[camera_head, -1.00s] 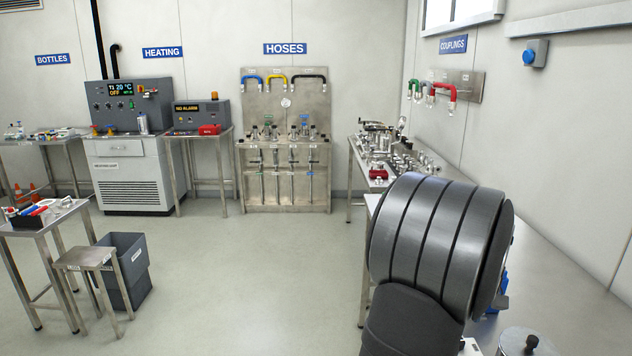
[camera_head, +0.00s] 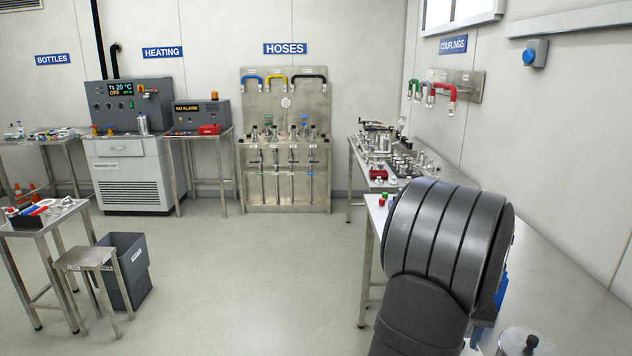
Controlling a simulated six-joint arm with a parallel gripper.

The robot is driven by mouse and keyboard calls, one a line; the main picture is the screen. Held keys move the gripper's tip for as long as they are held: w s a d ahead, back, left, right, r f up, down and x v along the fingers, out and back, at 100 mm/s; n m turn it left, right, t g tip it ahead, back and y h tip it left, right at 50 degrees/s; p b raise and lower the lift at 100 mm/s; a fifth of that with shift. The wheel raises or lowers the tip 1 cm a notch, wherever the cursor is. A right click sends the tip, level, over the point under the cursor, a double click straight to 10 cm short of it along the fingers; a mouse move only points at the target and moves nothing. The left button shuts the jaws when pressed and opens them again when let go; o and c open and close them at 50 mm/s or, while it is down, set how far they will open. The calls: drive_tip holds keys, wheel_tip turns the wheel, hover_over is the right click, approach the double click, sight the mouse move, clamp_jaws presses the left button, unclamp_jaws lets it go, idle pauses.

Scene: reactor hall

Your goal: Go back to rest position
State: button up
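Only part of my arm shows, a large dark grey ribbed joint and a link below it at the lower right of the head view. It stands in front of the near end of the right-hand bench (camera_head: 560,262). My gripper is not in view, so I cannot see whether it is open or holds anything.
A metal pot with a black knob (camera_head: 524,341) stands close to my arm at the bottom right. A bench with couplings (camera_head: 362,160) lies beyond it. A stool (camera_head: 86,258) and grey bin (camera_head: 132,268) stand left. The middle floor is clear.

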drive_tip(key=m, duration=0.5)
drive_tip(key=shift+m, duration=0.3)
drive_tip(key=m, duration=0.4)
drive_tip(key=shift+m, duration=0.4)
drive_tip(key=n, duration=0.4)
drive_tip(key=shift+n, duration=0.4)
drive_tip(key=n, duration=0.4)
drive_tip(key=shift+n, duration=0.3)
idle(0.5)
